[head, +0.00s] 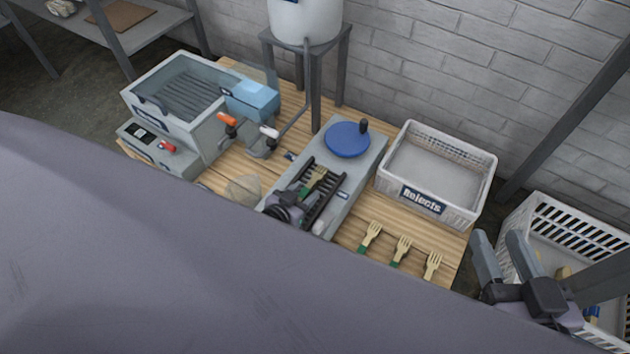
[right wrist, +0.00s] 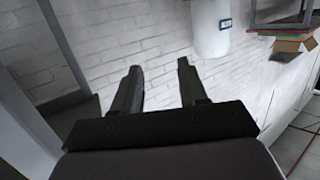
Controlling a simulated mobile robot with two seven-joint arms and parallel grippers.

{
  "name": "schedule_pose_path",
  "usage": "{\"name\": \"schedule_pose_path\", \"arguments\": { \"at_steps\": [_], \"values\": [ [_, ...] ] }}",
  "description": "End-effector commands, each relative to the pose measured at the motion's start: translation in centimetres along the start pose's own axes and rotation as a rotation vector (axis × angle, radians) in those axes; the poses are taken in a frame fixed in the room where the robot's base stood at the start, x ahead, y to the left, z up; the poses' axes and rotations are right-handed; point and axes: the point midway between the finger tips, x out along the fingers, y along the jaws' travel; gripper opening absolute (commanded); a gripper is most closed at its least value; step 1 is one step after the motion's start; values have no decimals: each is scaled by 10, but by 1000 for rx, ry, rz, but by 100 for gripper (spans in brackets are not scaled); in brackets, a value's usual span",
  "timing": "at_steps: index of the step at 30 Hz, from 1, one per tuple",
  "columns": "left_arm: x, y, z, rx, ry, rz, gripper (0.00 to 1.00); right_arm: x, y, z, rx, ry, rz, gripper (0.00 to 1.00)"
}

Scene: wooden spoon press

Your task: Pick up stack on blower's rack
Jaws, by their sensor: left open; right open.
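The blower (head: 360,165) is a long grey unit with a blue round disc in the middle of the table. Its black slotted rack (head: 325,201) lies on its near half. A small stack (head: 318,181) with wooden and green parts shows between the rack's bars, partly hidden. My left gripper (head: 300,192) is open at the rack, close to the stack; whether it touches is unclear. My right gripper (head: 500,252) is open and empty at the lower right, beside the crate; its spread fingers show in the right wrist view (right wrist: 160,88) with nothing between them.
A grey press (head: 170,125) with a blue block stands at left. A white "Rejects" basket (head: 425,205) is right of the blower. Several wooden forks (head: 402,249) with green ends lie in front. A white crate (head: 570,220) is far right. My large grey arm hides the lower left.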

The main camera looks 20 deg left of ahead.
Motion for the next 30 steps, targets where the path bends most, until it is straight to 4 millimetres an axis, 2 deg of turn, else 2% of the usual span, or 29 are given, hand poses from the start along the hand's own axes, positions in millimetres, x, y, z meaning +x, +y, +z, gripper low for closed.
{"name": "schedule_pose_path", "arguments": {
  "at_steps": [5, 9, 10, 23, 27, 30],
  "values": [
    [0, 0, 0, 0, 0, 0, 48, 0, 0, -1, 0, 2, 0, 43],
    [0, 0, 0, 0, 0, 1, 3, 0, 0, -1, 1, 1, 0, 43],
    [0, 0, 0, 0, 0, 1, 0, 0, 0, -1, 1, 1, 0, 43],
    [-2, 0, -5, -1, 0, 1, 0, -1, -1, -1, 11, -10, -6, 43],
    [-6, 1, -14, -2, 0, 1, 0, 0, -4, 0, 39, -40, -20, 43],
    [-10, 1, -25, -2, 1, 1, 0, 7, -8, -1, 92, -65, -32, 43]
  ]
}}
